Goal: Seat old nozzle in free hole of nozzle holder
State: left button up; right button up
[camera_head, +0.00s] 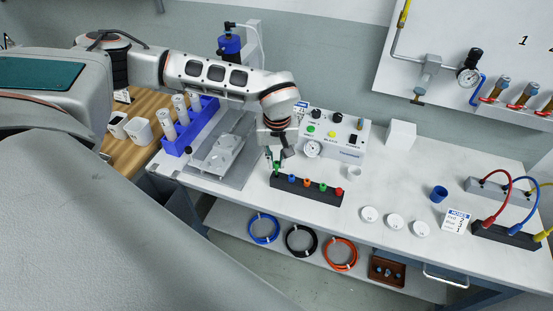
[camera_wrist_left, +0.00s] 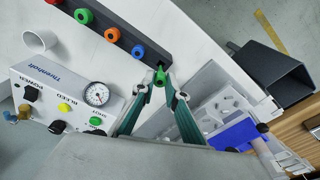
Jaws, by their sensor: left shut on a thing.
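My left gripper (camera_head: 275,160) is shut on a green nozzle (camera_wrist_left: 160,76), which points down at the left end of the black nozzle holder (camera_head: 307,192). The green nozzle also shows in the head view (camera_head: 276,171). I cannot tell whether its tip is inside the end hole or just above it. The holder carries a blue nozzle (camera_head: 291,181), an orange nozzle (camera_head: 306,183), another green nozzle (camera_head: 322,187) and a red nozzle (camera_head: 340,191) in a row. In the wrist view my fingertips (camera_wrist_left: 158,84) meet around the green nozzle beside the holder's end. My right gripper is out of view.
A control box (camera_head: 335,138) with a gauge stands behind the holder. A grey fixture plate (camera_head: 216,158) and a blue rack (camera_head: 187,133) lie to the left. Small white discs (camera_head: 395,220) lie to the right. The bench front edge is close to the holder.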

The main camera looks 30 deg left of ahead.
aim_at(277, 164)
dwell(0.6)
pick_arm(q)
jog(key=shift+p, duration=0.75)
dwell(1.4)
jog(key=shift+f, duration=0.2)
jog(key=shift+f+b, duration=0.3)
jog(key=shift+f, duration=0.25)
jog(key=shift+f, duration=0.1)
jog(key=shift+f+b, duration=0.35)
jog(key=shift+f+b, duration=0.4)
jog(key=shift+f, duration=0.5)
